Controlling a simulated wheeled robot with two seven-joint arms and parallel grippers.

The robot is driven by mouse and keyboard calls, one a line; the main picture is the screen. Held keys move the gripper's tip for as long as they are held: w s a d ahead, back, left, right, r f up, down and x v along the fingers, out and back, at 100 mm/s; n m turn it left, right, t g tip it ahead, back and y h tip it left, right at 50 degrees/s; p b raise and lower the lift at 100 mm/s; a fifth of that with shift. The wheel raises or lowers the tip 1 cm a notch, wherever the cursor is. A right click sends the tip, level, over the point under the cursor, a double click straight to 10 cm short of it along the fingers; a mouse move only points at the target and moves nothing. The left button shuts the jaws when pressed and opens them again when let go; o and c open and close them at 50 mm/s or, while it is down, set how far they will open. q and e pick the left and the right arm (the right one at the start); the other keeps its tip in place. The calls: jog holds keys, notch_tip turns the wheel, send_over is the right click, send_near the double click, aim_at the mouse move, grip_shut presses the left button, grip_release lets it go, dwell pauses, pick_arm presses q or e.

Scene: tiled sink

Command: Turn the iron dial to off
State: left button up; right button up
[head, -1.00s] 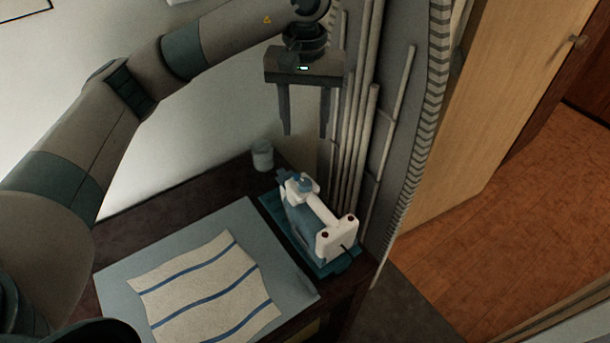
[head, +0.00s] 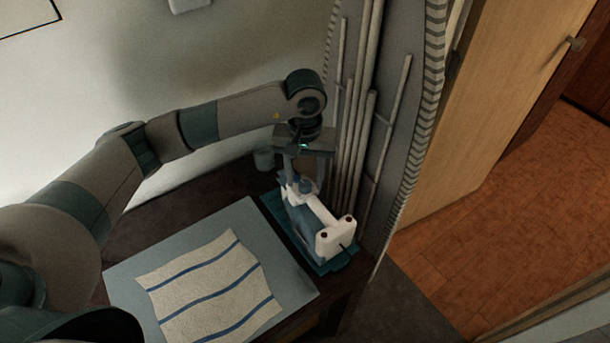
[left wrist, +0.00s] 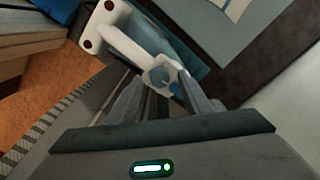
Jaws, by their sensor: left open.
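The iron (head: 331,238) has a white handle and a blue body and rests on a teal base (head: 272,207) at the table's right end. Its blue dial (head: 305,185) is at the far end of the handle; it also shows in the left wrist view (left wrist: 160,77). My left gripper (head: 304,178) is open and points down over the dial end, with its fingers to either side of the dial. I cannot tell whether they touch it. The dial's setting is too small to read. My right gripper is not in view.
A light blue board (head: 235,212) with a striped cloth (head: 208,285) lies left of the iron on the dark table (head: 165,212). Upright pipes (head: 352,140) and a grey panel stand close on the right.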

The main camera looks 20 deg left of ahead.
pick_arm(q)
jog(key=shift+f, duration=0.6)
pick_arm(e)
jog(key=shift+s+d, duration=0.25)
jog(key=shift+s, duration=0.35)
pick_arm(q)
jog(key=shift+c, duration=0.6)
jog(key=c, duration=0.9)
jog(key=shift+c, duration=0.2)
